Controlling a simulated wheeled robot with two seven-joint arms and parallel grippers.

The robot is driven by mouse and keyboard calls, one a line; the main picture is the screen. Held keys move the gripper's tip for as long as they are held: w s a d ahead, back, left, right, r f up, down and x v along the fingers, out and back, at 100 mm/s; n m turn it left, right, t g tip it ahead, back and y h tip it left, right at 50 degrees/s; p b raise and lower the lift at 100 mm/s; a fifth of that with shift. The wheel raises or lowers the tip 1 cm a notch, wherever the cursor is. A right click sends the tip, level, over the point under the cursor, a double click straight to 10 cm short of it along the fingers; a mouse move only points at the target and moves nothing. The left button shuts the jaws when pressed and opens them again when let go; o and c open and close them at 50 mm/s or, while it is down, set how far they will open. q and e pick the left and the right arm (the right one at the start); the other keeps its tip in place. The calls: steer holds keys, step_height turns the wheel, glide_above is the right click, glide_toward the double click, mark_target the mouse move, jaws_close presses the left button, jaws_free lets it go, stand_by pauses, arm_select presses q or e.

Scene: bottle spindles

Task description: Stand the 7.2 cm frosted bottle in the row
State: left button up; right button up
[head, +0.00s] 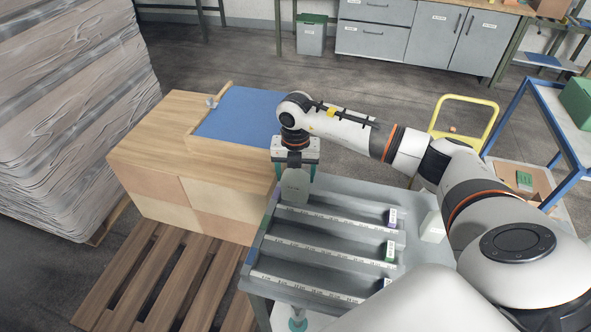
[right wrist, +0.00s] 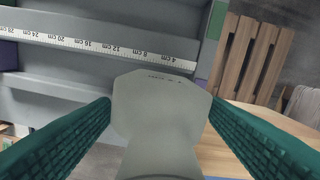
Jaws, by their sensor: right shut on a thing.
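My right gripper (head: 295,158) is shut on a pale frosted bottle (head: 294,186), which hangs below it, roughly upright, over the back left corner of the grey rack (head: 345,188). In the right wrist view the bottle (right wrist: 160,105) sits between the two green ridged fingers and hides part of the rack behind it. The rack has several parallel rows with white ruler strips (head: 318,213). In the right wrist view the bottle is near the low-number end of a ruler strip (right wrist: 110,47). I cannot tell whether its base touches the rack. My left gripper is not in view.
Small labelled blocks (head: 391,217) stand at the right ends of the rows. A whitish object (head: 433,227) stands on the right side. A teal-based object (head: 297,322) is at the front edge. A wooden box with a blue top (head: 240,112) adjoins the rack at left. The rows look empty.

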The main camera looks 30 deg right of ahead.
steer(key=shift+f+b, duration=1.05)
steer(key=shift+f, duration=0.65)
steer(key=shift+w+a, duration=0.1)
steer(key=shift+w, duration=0.05)
steer(key=shift+f, duration=0.15)
steer(key=shift+a, duration=0.1)
steer(key=o, duration=1.3)
steer(key=shift+c, duration=0.2)
